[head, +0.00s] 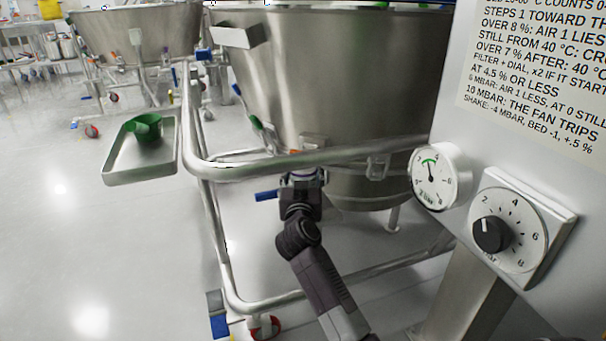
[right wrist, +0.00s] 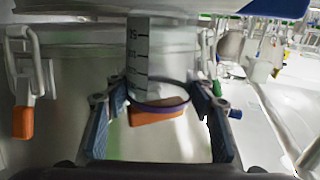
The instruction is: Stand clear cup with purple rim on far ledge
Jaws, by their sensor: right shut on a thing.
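The clear cup with a purple rim (right wrist: 150,62) is between the fingers of my right gripper (right wrist: 158,112) in the right wrist view. It carries dark graduation marks, and its purple rim sits at the lower end in that picture. The fingers are shut on it. In the head view, my right gripper (head: 302,178) is just below the front rail of the large steel vessel; the cup there is mostly hidden by the gripper and rail. I cannot tell which surface is the far ledge. My left gripper is not in view.
A steel rail (head: 300,160) runs around the large steel vessel (head: 340,80), close to my right gripper. An orange latch (right wrist: 22,122) shows at the left. A tray (head: 115,172) holding a green scoop (head: 148,128) stands left. A gauge (head: 440,177) and dial panel (head: 507,232) are right.

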